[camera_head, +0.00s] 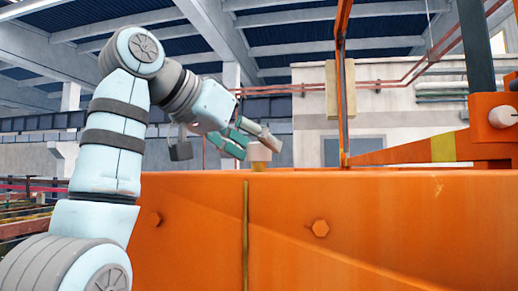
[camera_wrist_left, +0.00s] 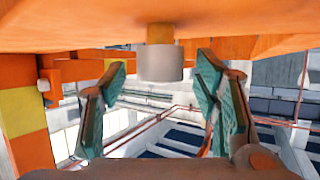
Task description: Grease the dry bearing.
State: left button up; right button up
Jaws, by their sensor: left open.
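My left gripper (camera_head: 248,143) has teal fingers and is beyond the top edge of the orange beam in the head view. In the left wrist view my left gripper (camera_wrist_left: 162,72) is open, its two fingers apart. A grey cylinder with a brass-coloured neck (camera_wrist_left: 163,63) projects from an orange surface and shows between the fingertips; I see no finger closed on it. I cannot tell whether it is the bearing or a grease fitting. A pale round hub (camera_head: 502,117) sits on the orange frame at the right. Whether it is dry cannot be told. My right gripper is not in view.
A large orange beam (camera_head: 340,225) with bolt heads fills the lower head view. A thin orange upright (camera_head: 343,80) and a sloping orange arm with a yellow band (camera_head: 442,147) rise behind it. Open air surrounds the left forearm above the beam.

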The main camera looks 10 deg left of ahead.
pick_arm(q)
jog(key=v, duration=0.9)
jog(key=shift+s+a, duration=0.2)
jog(key=shift+s, duration=0.15)
jog(key=shift+w+r, duration=0.1)
